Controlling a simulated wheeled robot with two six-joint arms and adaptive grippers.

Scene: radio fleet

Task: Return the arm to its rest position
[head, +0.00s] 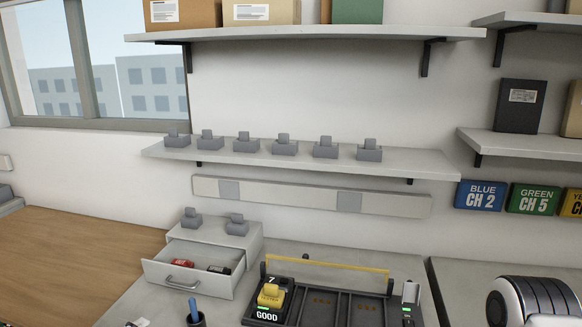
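Neither of my grippers shows in the head view. A white link with black rings, part of my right arm (535,302), shows at the bottom right corner above the counter. What that arm's gripper holds, if anything, is out of view. No part of my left arm shows.
A black tray (343,312) on the counter holds a yellow radio (271,294) beside a GOOD label; its other wide slots look empty. An open drawer (187,280) holds red and black items. Grey holders line the wall shelf (230,156).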

